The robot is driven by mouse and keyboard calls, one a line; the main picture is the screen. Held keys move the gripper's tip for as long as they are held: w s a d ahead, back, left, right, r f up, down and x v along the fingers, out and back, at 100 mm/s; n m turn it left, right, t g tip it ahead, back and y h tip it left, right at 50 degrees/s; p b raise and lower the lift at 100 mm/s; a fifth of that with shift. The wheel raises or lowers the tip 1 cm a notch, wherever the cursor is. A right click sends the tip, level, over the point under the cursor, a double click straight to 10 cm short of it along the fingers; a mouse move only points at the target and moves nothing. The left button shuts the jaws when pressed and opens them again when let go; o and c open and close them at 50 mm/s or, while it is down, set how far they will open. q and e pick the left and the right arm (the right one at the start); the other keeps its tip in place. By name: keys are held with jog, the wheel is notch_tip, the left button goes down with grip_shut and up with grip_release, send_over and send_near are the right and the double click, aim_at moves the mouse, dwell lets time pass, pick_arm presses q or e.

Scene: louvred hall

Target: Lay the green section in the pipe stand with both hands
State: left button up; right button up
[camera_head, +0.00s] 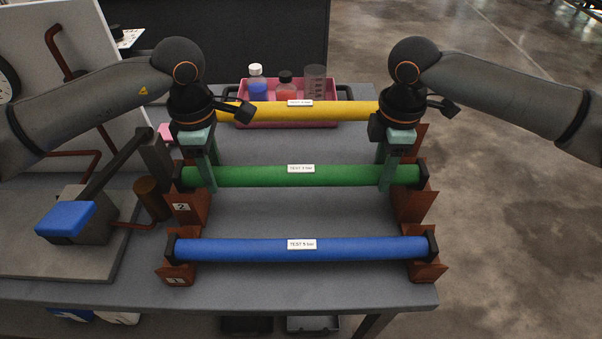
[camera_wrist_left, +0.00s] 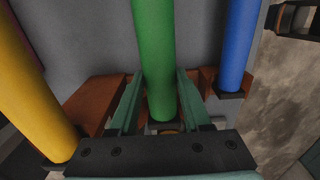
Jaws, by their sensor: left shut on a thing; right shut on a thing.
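The green section (camera_head: 260,176) lies level across the middle of the pipe stand, its black-capped ends at the brown supports marked 2 (camera_head: 187,208). Whether it rests fully in them cannot be told. My left gripper (camera_head: 206,178) is shut on its left part, and the pipe shows between the green fingers in the left wrist view (camera_wrist_left: 155,60). My right gripper (camera_head: 388,177) is shut on its right part. The blue section (camera_head: 350,249) lies in the front supports (camera_head: 176,270). The yellow section (camera_head: 340,111) lies at the back, its ends partly hidden by my grippers.
A pink tray (camera_head: 333,93) with bottles and a beaker (camera_head: 315,84) stands behind the yellow section. To the left are a board with brown piping and a device with a blue top (camera_head: 66,218). Grey table (camera_head: 300,211) shows bare between the sections. Open floor lies right.

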pick_arm(q)
grip_shut()
pick_arm(e)
grip_shut()
pick_arm(q)
jog(key=shift+r, duration=0.1)
pick_arm(e)
jog(key=shift+r, duration=0.1)
